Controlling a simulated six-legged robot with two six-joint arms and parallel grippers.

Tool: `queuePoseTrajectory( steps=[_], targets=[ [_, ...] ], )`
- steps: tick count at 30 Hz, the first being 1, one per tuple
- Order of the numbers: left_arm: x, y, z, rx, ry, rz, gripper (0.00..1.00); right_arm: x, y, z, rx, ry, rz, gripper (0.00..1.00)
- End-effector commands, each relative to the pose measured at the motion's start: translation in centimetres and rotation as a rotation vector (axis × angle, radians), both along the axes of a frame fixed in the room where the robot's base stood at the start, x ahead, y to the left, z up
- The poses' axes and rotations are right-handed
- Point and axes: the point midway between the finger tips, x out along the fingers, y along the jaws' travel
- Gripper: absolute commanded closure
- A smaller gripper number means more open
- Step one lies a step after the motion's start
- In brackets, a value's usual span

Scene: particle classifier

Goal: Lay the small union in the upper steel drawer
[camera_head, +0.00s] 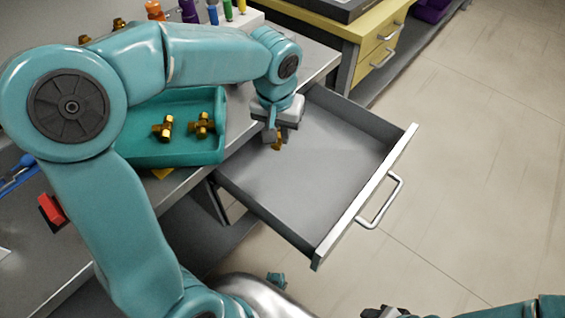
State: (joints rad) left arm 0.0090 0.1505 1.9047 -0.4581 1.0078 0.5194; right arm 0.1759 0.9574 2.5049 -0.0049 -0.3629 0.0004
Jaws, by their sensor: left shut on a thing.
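My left gripper (276,137) is shut on a small brass fitting, the small union (279,144). It holds the union over the back left part of the open steel drawer (335,150). The gripper hides part of the union, and I cannot tell whether the union touches the drawer floor. The drawer is pulled out from under the bench, with a grey empty-looking floor and a bar handle (383,201) on its front. Only a part of my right gripper (385,312) shows at the bottom edge; its fingers are not clear.
A teal tray (175,153) with brass fittings (202,125) stands on the bench left of the drawer. Colourful tools (213,14) stand behind. A yellow cabinet (378,45) is at the back. The floor (480,150) to the right is clear.

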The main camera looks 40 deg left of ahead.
Motion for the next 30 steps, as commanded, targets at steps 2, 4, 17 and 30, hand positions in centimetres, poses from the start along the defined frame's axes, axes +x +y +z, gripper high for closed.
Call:
queuePoseTrajectory(
  steps=[2,4,17,30],
  targets=[
    [0.0,-0.1,-2.6,0.001,0.004,-0.002,1.00,0.0,0.0,-1.0,0.000,0.000,0.000,0.53],
    [0.1,-0.1,-4.1,0.000,0.003,-0.001,1.00,0.0,0.0,-1.4,0.000,0.000,0.000,0.53],
    [0.3,-0.2,-10.2,0.000,0.003,-0.003,1.00,0.0,0.0,-3.1,0.000,0.000,0.000,0.53],
    [0.4,-0.2,-11.6,0.001,-0.001,-0.003,1.00,0.0,0.0,-3.4,0.000,0.000,0.000,0.53]
  ],
)
